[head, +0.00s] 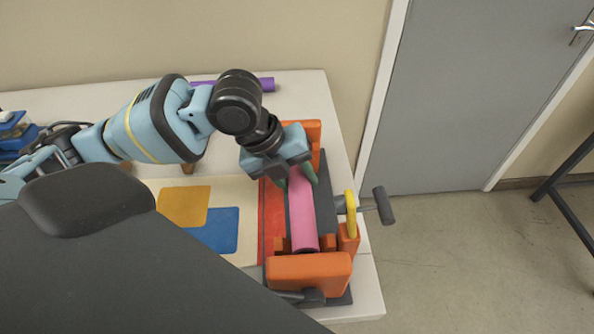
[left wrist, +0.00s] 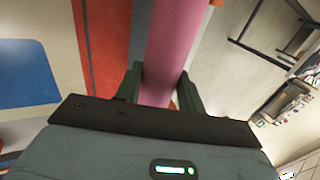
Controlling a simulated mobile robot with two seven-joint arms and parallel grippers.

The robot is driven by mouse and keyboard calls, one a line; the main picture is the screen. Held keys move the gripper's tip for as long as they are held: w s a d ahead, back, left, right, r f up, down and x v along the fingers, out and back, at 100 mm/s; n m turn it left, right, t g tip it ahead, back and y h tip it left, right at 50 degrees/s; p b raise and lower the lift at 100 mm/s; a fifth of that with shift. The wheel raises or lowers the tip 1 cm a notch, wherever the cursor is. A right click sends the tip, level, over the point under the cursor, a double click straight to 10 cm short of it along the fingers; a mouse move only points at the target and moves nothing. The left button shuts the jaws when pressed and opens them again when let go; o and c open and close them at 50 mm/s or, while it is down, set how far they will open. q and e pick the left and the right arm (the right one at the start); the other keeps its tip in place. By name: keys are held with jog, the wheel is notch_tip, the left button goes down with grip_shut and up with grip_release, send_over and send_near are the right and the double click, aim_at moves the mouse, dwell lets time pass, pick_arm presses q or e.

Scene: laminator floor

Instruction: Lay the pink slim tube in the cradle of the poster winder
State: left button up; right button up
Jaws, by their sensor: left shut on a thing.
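The pink slim tube (head: 302,215) lies lengthwise along the grey bed of the poster winder, between its orange end blocks. The poster winder (head: 310,272) stands at the right end of the table, with a yellow wheel and a dark crank on its right side. My left gripper (head: 297,176) is shut on the tube near its far end. In the left wrist view the tube (left wrist: 170,45) runs between the two green fingers (left wrist: 158,88). Whether the tube rests fully on the cradle is hard to tell. My right gripper is not in view.
A sheet with a yellow patch (head: 184,205) and a blue patch (head: 218,232) lies left of the winder. A purple tube (head: 266,84) lies at the table's back edge. Blue boxes (head: 14,130) stand at the far left. A grey door (head: 470,90) is beyond the table.

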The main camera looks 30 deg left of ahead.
pick_arm(q)
jog(key=shift+f, duration=0.15)
jog(key=o, duration=1.1)
jog(key=shift+p+v, duration=0.5)
jog(key=shift+v, duration=3.45)
jog(key=shift+f, duration=0.1)
